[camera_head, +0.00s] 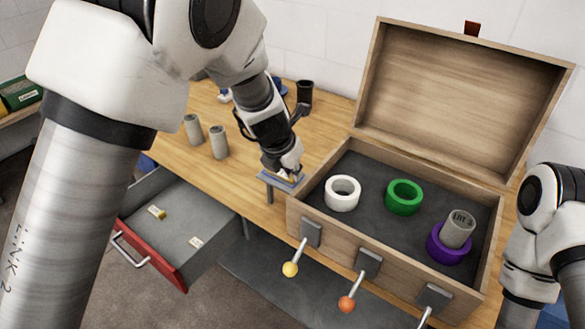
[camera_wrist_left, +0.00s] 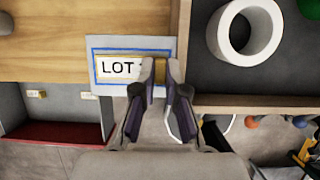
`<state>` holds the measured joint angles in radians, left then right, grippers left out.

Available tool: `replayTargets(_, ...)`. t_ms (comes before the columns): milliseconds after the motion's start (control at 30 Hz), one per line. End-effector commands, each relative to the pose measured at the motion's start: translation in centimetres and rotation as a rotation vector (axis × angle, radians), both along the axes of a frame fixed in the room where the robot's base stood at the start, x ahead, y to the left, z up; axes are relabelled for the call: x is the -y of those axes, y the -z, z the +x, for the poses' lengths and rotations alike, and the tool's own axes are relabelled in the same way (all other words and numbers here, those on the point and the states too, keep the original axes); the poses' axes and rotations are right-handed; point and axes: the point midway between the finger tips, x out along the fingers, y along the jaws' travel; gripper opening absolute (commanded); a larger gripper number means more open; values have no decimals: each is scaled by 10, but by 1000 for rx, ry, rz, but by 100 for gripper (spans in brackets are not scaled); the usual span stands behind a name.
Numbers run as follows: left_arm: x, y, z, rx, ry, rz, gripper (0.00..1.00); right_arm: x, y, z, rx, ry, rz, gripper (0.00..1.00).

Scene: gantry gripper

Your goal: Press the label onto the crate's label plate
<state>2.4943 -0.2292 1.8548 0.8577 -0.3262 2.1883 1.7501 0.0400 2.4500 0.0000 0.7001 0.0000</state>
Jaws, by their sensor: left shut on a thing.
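The label (camera_wrist_left: 116,68) is a white strip reading "LOT" and a partly hidden character. It lies over the label plate (camera_wrist_left: 100,85), a pale plate with a blue outline, inside the outline in the left wrist view. I cannot tell whether it touches the plate. The plate also shows in the head view (camera_head: 268,180), beside the crate's left front corner. My left gripper (camera_wrist_left: 160,72) is shut on the label's right end, hiding it. The gripper (camera_head: 288,172) points down over the plate in the head view. The wooden crate (camera_head: 400,250) stands open. My right gripper is out of view.
The crate holds a white ring (camera_head: 342,193), a green ring (camera_head: 404,197) and a purple ring (camera_head: 448,245) with a grey "LOT 2" cylinder (camera_head: 459,228). Levers stick out from its front. An open drawer (camera_head: 185,290) holds small tags. Two grey cylinders (camera_head: 218,142) stand on the table.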

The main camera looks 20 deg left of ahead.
Motion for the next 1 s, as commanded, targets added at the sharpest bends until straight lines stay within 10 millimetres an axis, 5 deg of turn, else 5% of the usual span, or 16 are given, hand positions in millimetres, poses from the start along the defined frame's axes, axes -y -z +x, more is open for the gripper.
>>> replayTargets(933,0,5,0,-1,-1,0,0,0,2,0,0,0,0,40)
replayTargets(1000,0,5,0,-1,-1,0,32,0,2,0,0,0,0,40)
